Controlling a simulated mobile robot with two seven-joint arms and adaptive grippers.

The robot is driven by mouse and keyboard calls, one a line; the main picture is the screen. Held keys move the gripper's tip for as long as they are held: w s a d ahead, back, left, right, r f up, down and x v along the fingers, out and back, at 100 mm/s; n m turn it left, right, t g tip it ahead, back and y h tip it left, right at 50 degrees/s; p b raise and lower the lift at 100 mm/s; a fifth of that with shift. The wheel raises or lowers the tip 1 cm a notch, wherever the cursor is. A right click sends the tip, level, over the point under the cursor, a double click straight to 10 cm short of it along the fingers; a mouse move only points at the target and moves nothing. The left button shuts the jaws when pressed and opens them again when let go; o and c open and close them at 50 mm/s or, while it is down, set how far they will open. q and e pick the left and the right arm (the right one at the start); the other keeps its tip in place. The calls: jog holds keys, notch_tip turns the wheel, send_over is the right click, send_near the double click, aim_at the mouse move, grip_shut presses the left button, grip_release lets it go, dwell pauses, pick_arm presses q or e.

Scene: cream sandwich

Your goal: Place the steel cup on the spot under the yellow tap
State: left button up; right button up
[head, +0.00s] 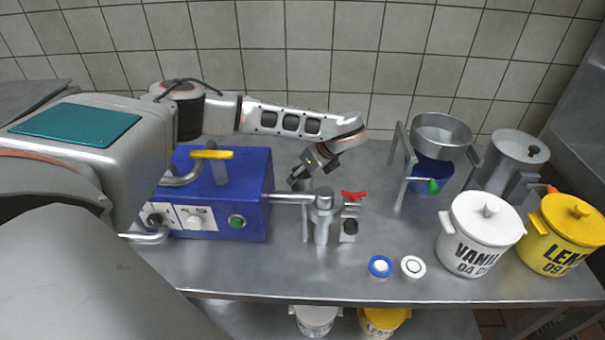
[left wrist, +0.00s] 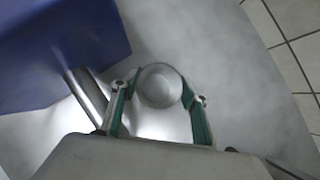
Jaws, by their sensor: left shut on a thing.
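The steel cup (left wrist: 160,84) shows in the left wrist view as a round metal shape between the green-lined fingers of my left gripper (left wrist: 160,98), which is shut on it. In the head view my left gripper (head: 305,177) is behind the steel pipe and cylinder to the right of the blue machine; the cup is mostly hidden there. The yellow tap (head: 212,154) is the yellow lever at the left of the blue machine, partly behind my arm. The spot under it is hidden. My right gripper is not in view.
The blue machine (head: 255,190) has a steel pipe leading to a cylinder (head: 323,215) near a red tap (head: 354,196). A stand with a steel bowl (head: 441,135) and green tap (head: 433,186) is right. Lidded white (head: 478,222) and yellow (head: 565,222) pots stand farther right. The front centre is mostly clear.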

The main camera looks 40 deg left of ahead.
pick_arm(q)
jog(key=o, duration=1.1)
